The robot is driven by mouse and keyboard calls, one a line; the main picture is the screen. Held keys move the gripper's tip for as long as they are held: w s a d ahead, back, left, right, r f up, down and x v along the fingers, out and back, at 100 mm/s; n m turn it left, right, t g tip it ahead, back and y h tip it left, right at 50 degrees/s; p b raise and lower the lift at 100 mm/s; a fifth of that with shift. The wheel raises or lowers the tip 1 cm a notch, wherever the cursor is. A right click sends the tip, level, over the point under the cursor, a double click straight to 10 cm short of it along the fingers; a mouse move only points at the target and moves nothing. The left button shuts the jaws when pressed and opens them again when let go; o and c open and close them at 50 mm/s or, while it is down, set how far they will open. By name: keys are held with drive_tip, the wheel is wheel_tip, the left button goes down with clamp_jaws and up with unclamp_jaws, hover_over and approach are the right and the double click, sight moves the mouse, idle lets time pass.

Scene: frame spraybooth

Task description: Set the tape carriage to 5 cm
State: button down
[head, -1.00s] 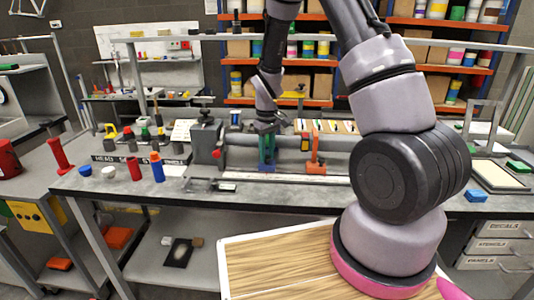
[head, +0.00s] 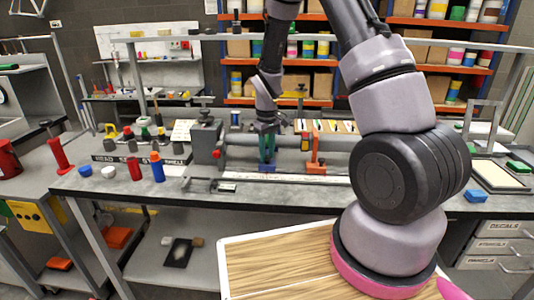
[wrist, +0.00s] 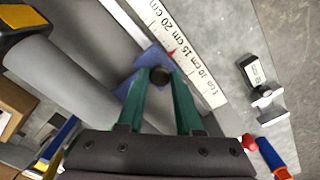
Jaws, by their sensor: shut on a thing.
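The tape carriage is a blue block (wrist: 146,64) with a dark round knob (wrist: 160,76). It sits beside a white scale strip (wrist: 184,59) marked in cm, and a red pointer (wrist: 171,53) lies at the strip near the 15 cm label. I cannot read the exact value. In the head view the carriage (head: 267,168) is at the front of the grey tube on the bench. My gripper (head: 267,155) points down over it. In the wrist view its green fingers (wrist: 160,82) are shut on the knob, hiding part of the block.
An orange bracket (head: 316,166) stands to the right along the grey tube (head: 338,143). A grey clamp block (head: 207,146) stands to the left. Red (head: 135,168) and blue (head: 157,167) bottles stand at the bench's left. The bench front has some clear room.

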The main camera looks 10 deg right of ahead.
drive_tip(key=shift+a, duration=0.1)
drive_tip(key=w+a, duration=0.1)
drive_tip(key=a, duration=0.2)
drive_tip(key=w+a, duration=0.1)
drive_tip(key=a, duration=0.2)
drive_tip(key=w+a, duration=0.1)
drive_tip(key=a, duration=0.2)
drive_tip(key=shift+w+a+r, duration=0.1)
drive_tip(key=shift+a, duration=0.3)
drive_tip(key=c, duration=0.6)
unclamp_jaws()
drive_tip(key=shift+a, duration=0.1)
drive_tip(key=shift+r, duration=0.15)
wheel_tip(320, 180, up, 10)
drive_tip(key=shift+r, duration=0.2)
